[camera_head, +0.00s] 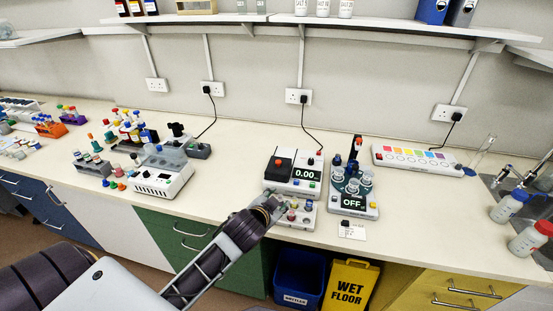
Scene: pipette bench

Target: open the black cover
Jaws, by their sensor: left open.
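A white instrument (313,187) with a display reading 0.00 stands near the front edge of the bench. A black square part (279,167), with some red on it, sits on the left of its top; it looks like the black cover and appears shut. My left gripper (276,208) is open just in front of the instrument, below and left of the black part and apart from it. It partly hides a small panel with coloured knobs (303,215). Its fingertips are small and hard to make out. My right gripper is out of view.
A device reading OFF (360,203) with clear vessels stands close on the right. A white device with a clear lid (160,180) and bottles stand left. A blue bin (298,280) and yellow wet floor sign (350,287) stand below. Bench (230,180) is clear left of the instrument.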

